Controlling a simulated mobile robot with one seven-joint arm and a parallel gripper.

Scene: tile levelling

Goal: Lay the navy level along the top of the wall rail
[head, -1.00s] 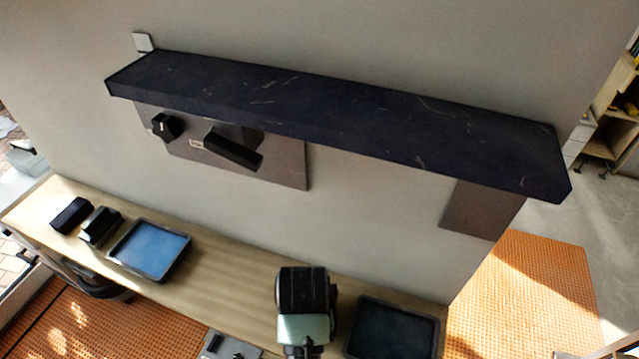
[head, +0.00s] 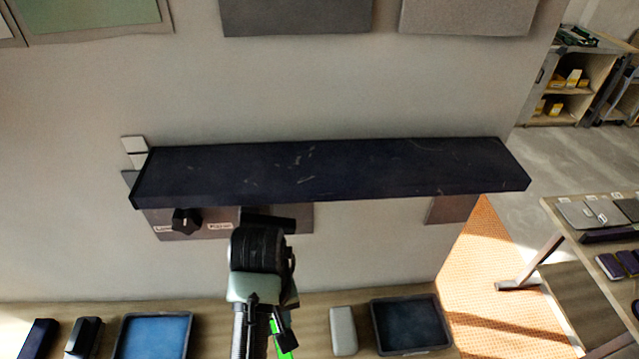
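A long, dark navy ledge with pale scratches (head: 330,170) runs along the wall in the head view and looks like the wall rail. Its top is bare. I cannot pick out a separate navy level with certainty. The end of my arm (head: 260,250) is in front of the wall, just below the ledge and left of its middle. Its black wrist hides my gripper's fingers, so I cannot see whether they hold anything.
Under the ledge are a panel with a black knob (head: 186,220) and a black bar handle (head: 270,222), partly covered by my wrist. The bench below bears a blue tray (head: 152,338), a dark tray (head: 410,325) and a grey block (head: 343,330). A table (head: 560,225) stands at right.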

